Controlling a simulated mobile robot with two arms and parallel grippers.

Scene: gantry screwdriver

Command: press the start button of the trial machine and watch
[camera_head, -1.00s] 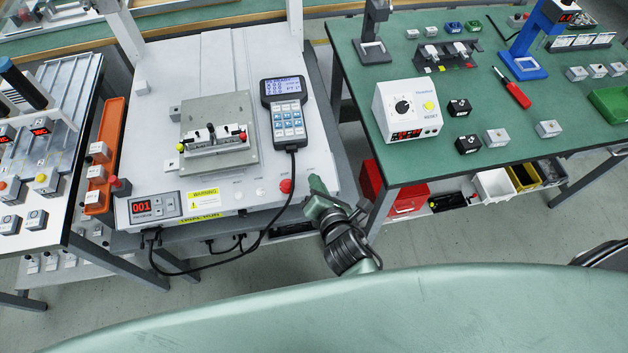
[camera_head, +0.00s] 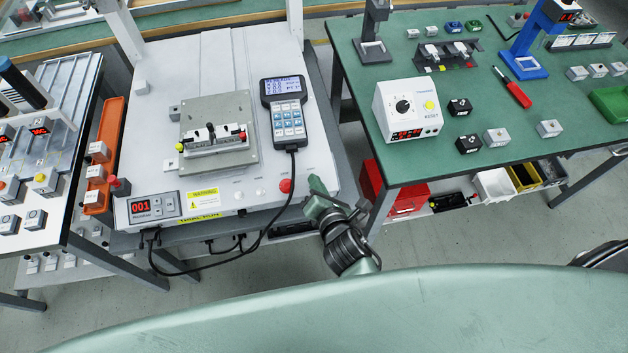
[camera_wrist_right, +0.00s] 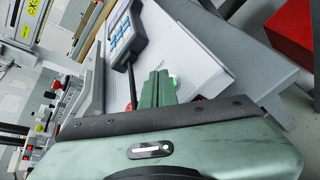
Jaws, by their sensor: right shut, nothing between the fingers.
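My left gripper is out of view.
A handheld control pendant (camera_head: 285,108) lies on the machine, its black cable looping over the front edge. A grey fixture (camera_head: 217,138) stands left of it. A green-topped table (camera_head: 400,170) with a white reset box (camera_head: 408,108) is to the right.

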